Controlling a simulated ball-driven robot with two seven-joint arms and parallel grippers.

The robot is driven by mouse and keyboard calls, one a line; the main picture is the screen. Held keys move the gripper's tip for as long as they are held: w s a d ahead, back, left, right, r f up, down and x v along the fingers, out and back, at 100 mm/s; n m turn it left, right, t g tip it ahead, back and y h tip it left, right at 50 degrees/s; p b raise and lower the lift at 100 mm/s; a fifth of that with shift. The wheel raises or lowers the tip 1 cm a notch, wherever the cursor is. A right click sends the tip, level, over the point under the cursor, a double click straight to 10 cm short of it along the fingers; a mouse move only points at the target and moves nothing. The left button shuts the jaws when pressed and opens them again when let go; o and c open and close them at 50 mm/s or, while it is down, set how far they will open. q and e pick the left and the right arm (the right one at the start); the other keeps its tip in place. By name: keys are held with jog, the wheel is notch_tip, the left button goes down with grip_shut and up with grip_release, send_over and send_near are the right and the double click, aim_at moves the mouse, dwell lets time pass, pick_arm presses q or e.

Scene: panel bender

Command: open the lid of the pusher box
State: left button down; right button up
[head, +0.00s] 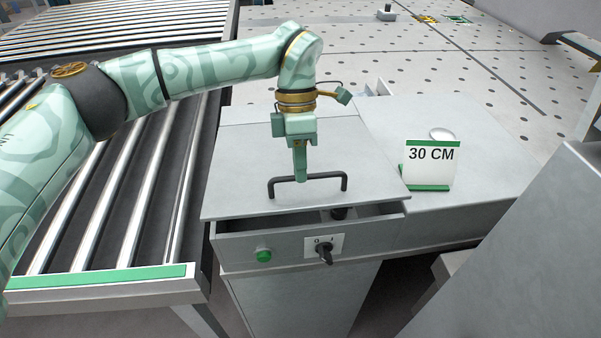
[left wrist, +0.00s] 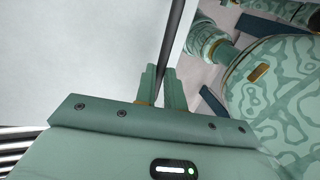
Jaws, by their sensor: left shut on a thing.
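The pusher box's grey lid (head: 235,185) shows in the head view, with its front edge raised above the box (head: 232,247). A dark gap shows under that edge, widest at the right. A black bar handle (head: 332,177) stands on the lid near its front. My left gripper (head: 301,178) is above the lid, shut on the handle. In the left wrist view the gripper's fingers (left wrist: 162,88) close around the dark handle bar (left wrist: 175,40), and the pale lid (left wrist: 70,60) fills the left side. My right gripper is not in view.
A green button (head: 264,255) and a black rotary switch (head: 325,253) are on the box front. A "30 CM" sign (head: 430,164) stands right of the lid. A roller conveyor (head: 130,215) lies at the left, and a grey cabinet (head: 525,250) at the right.

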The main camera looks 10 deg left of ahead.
pick_arm(q)
jog(key=w+a+f+p+v, duration=0.1)
jog(key=w+p+v, duration=0.2)
jog(key=p+v, duration=0.8)
jog(key=shift+a+v, duration=0.25)
jog(key=shift+v, duration=1.25)
jog(key=c, duration=1.6)
grip_release()
jog(key=shift+f, duration=0.1)
jog(key=shift+o, duration=0.6)
jog(key=shift+w+f, duration=0.1)
jog(key=shift+w, duration=0.3)
